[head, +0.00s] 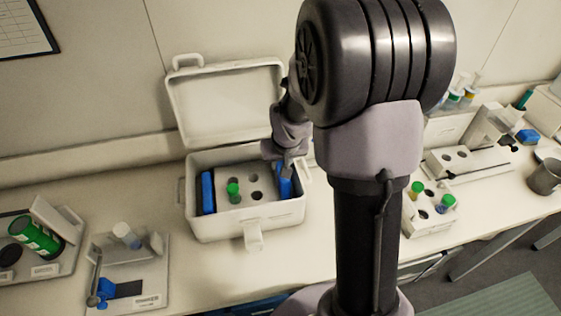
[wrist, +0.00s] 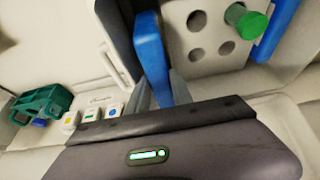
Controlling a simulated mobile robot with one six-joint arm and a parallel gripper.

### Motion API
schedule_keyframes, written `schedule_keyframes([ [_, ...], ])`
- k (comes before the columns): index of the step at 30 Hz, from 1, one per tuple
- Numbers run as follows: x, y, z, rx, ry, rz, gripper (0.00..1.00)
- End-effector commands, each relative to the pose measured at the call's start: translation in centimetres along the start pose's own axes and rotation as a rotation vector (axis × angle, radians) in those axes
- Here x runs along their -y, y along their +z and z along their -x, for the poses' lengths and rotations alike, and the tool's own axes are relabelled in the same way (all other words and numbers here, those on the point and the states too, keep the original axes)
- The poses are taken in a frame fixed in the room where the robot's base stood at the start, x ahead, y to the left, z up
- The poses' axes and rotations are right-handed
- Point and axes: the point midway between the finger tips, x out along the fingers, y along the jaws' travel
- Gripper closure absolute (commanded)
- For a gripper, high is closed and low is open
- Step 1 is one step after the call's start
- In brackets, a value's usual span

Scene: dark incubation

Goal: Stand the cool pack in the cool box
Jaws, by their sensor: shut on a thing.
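The white cool box (head: 240,226) stands on the bench with its lid (head: 228,105) open at the back. Inside is a pale rack (head: 246,181) with round holes and one green-capped tube (head: 233,191). A blue pack (head: 208,193) stands at the box's left end. My gripper (head: 284,166) is at the box's right end, shut on the blue cool pack (head: 285,184). The held pack (wrist: 150,50) is between the fingers in the wrist view, roughly upright beside the rack (wrist: 190,60). Its lower end is hidden, so I cannot tell whether it touches the box floor.
A station with a white-capped tube (head: 125,236) and a tray with a green container (head: 36,236) are on the left. A tube rack (head: 428,218) and a grey mug (head: 545,177) are on the right. My arm hides the middle.

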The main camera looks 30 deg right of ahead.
Motion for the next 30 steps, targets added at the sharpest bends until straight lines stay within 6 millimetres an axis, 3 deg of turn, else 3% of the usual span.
schedule_keyframes([
  [30,0.0,0.6,-1.4,-0.001,0.000,0.000,1.00],
])
